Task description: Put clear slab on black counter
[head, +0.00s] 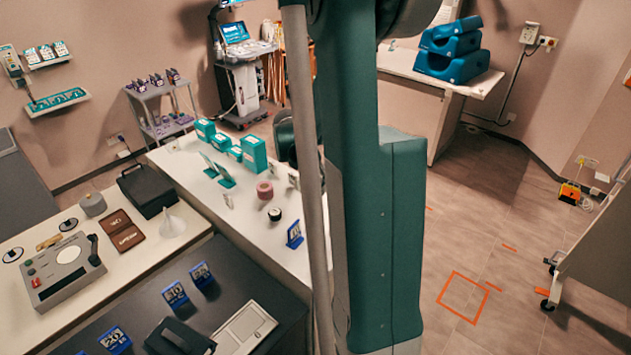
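The black counter (232,288) is the dark surface at the bottom left of the head view. Blue number stands (174,294), a black device (178,338) and a light grey flat panel (244,330) rest on it. I cannot make out a clear slab with certainty. Small pale upright pieces (228,201) stand on the white counter (205,190), too small to identify. My green arm column fills the middle of the view and hides part of the white counter. My gripper does not show.
Teal boxes (253,152) and rolls stand on the white counter. Open floor (500,240) lies at the right, near a wheeled table (600,245).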

